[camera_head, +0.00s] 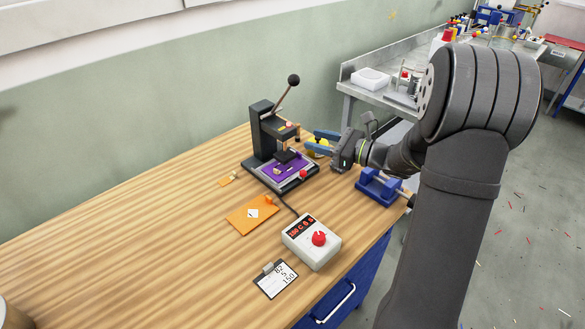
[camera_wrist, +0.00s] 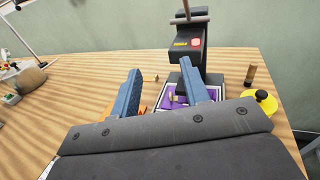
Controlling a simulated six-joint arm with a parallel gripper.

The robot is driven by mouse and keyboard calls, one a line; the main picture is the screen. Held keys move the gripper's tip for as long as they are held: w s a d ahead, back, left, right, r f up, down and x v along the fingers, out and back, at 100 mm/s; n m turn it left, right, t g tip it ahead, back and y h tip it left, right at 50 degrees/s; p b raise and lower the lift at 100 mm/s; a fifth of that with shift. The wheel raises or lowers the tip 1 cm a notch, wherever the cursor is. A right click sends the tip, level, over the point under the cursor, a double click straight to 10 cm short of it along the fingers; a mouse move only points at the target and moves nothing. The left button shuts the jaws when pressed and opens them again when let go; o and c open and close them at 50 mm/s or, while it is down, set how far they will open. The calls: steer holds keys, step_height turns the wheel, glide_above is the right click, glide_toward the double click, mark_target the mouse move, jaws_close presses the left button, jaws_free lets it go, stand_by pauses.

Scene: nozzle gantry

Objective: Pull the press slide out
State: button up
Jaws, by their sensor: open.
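The black press (camera_head: 262,135) stands upright on the wooden bench, its long lever with a round black knob raised. Its slide (camera_head: 266,178), a dark-edged plate with a purple surface, lies at the press's base, under the head. A red knob (camera_head: 303,174) sits at its near right edge. A small light piece lies on the purple. My gripper (camera_head: 316,142) is open and empty, to the right of the press and above the bench. In the wrist view, the blue fingers (camera_wrist: 160,66) are spread; the right one and the gripper body hide part of the slide (camera_wrist: 170,98).
A yellow round object (camera_head: 317,149) is by my gripper; it also shows in the wrist view (camera_wrist: 265,101). A blue vise (camera_head: 378,186) stands at the bench's right edge. An orange plate (camera_head: 240,217), a control box (camera_head: 312,242) and a label card (camera_head: 275,281) lie nearer. The left bench is mostly clear.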

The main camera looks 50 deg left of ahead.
steer(key=s+a+f+n+g+h, duration=0.2)
steer(key=s+n+h, duration=0.4)
steer(key=h, duration=0.1)
steer(key=n+t+h, duration=0.5)
steer(key=t+h, duration=0.3)
glide_toward(304, 171)
steer(key=f, duration=0.3)
steer(key=a+f, duration=0.1)
steer(key=f, duration=0.5)
steer(key=shift+w+a+f, duration=0.25)
steer(key=shift+a+f, duration=0.05)
steer(key=shift+f, duration=0.05)
jaws_close()
